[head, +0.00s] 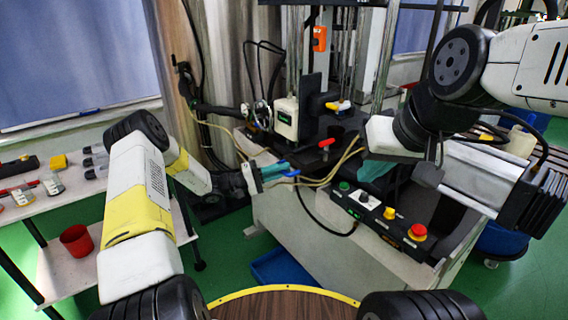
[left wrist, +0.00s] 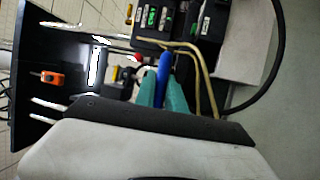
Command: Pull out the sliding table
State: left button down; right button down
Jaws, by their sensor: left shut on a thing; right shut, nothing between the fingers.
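My left gripper (head: 276,171) reaches in from the left, its teal fingers at the front of the machine. In the left wrist view the fingers (left wrist: 164,92) are shut on a slim blue handle (left wrist: 164,66). I cannot make out the sliding table's edges or how far out it stands; the gripper and hoses cover part of that area. My right arm comes in from the upper right, above the control panel. Teal, probably my right gripper's fingers (head: 375,170), shows below its white housing, partly hidden; I see nothing held there.
A control panel (head: 378,215) with several buttons, including a red one (head: 417,232), fronts the white machine base. Yellow hoses (head: 322,180) run close by my left gripper. A shelf with a red cup (head: 76,240) stands left. A blue bin (head: 282,268) sits on the green floor.

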pick_arm(q)
jog(key=s+a, duration=1.2)
jog(key=a, duration=0.4)
jog(key=shift+s, duration=0.3)
jog(key=shift+f, duration=0.1)
jog(key=c, duration=1.4)
grip_release()
jog(key=shift+a, duration=0.1)
jog(key=v, duration=0.7)
jog(key=shift+a, duration=0.35)
jog(key=shift+s, duration=0.1)
